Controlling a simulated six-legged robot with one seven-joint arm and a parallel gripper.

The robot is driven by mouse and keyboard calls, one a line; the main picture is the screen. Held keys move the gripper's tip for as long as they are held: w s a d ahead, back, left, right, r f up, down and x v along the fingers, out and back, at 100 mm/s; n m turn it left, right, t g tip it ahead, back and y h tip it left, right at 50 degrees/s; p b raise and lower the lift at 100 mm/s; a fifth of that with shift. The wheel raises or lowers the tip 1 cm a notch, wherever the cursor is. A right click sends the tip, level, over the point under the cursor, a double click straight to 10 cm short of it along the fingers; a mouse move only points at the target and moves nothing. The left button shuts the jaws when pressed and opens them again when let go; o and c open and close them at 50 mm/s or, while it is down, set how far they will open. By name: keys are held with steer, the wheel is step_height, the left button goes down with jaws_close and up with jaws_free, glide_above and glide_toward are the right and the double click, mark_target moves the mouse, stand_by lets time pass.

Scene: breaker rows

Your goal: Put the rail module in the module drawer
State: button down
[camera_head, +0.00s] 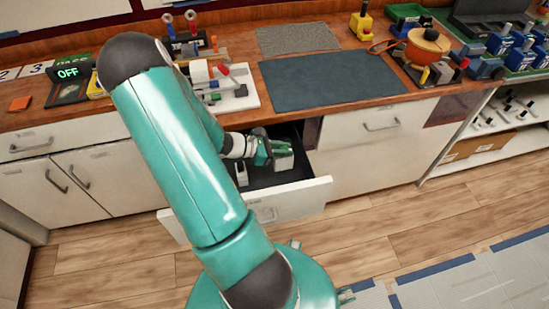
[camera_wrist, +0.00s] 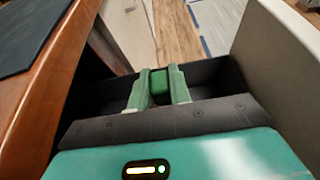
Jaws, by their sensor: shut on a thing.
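The module drawer (camera_head: 292,200) stands open below the counter, with a white front and a dark inside. It also shows in the wrist view (camera_wrist: 215,75), with its pale front panel at the right. My gripper (camera_head: 272,148) is over the open drawer. In the wrist view, my gripper (camera_wrist: 159,92) is shut on a green-faced block, the rail module (camera_wrist: 159,82). In the head view, a pale grey block, seemingly the module (camera_head: 284,162), shows at the fingertips. Whether its underside touches the drawer floor I cannot tell.
Another small pale object (camera_head: 241,175) is in the drawer, left of my gripper. The counter edge (camera_wrist: 75,60) runs close along the left in the wrist view. A dark mat (camera_head: 330,82) lies on the counter above. A closed drawer (camera_head: 380,125) is to the right.

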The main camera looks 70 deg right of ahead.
mark_target(283, 163)
step_height(283, 163, down, 8)
steer(key=shift+a+r, duration=0.1)
steer(key=shift+r, duration=0.15)
steer(key=d, duration=0.1)
steer(key=w+d+f, duration=0.1)
steer(key=w+d, duration=0.1)
steer(key=shift+d+f, duration=0.15)
steer(key=shift+d, duration=0.1)
steer(key=shift+f, duration=0.1)
steer(key=c, duration=1.3)
jaws_free()
steer(key=v, duration=1.2)
